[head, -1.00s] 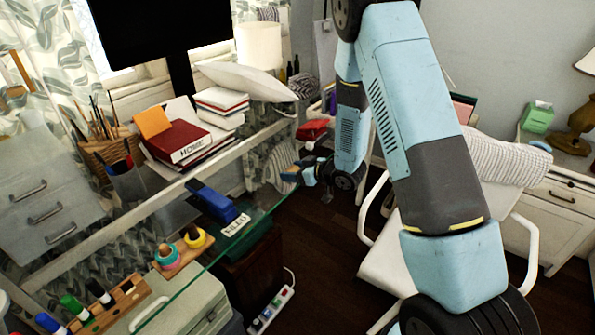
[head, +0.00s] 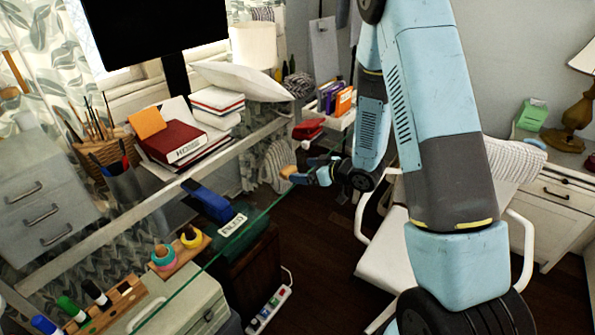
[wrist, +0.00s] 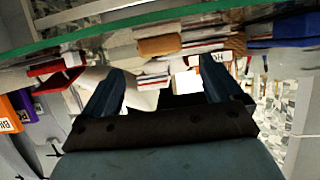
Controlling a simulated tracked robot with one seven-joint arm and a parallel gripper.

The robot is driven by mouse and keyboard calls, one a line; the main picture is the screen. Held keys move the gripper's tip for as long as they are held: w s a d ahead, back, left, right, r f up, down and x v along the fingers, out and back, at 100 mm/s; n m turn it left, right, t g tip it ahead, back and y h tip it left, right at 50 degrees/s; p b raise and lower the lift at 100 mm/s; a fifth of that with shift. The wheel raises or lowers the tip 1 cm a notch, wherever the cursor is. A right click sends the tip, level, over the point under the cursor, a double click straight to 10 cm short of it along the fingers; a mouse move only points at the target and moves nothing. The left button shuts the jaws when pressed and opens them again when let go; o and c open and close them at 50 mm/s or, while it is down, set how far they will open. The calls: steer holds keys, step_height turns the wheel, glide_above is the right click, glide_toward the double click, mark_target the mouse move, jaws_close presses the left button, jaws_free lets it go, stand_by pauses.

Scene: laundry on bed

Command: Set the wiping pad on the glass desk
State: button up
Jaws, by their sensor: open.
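I cannot pick out the wiping pad for certain in either view. A small tan patch (head: 288,171) shows at the tip of my gripper in the head view, too small to name. The glass desk (head: 262,212) runs along the left, its green edge facing me; that edge crosses the top of the wrist view (wrist: 130,20). My gripper (head: 296,173) is beyond the desk's right edge, near its far end. In the wrist view my gripper (wrist: 163,82) has its two dark fingers spread, with nothing seen held between them.
A red item (head: 308,129) lies beyond my gripper. A white chair (head: 385,240) stands right of the desk.

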steer(key=v, duration=0.5)
steer(key=shift+s+d+r, duration=0.1)
steer(key=shift+d+r, duration=0.1)
steer(key=shift+d, duration=0.05)
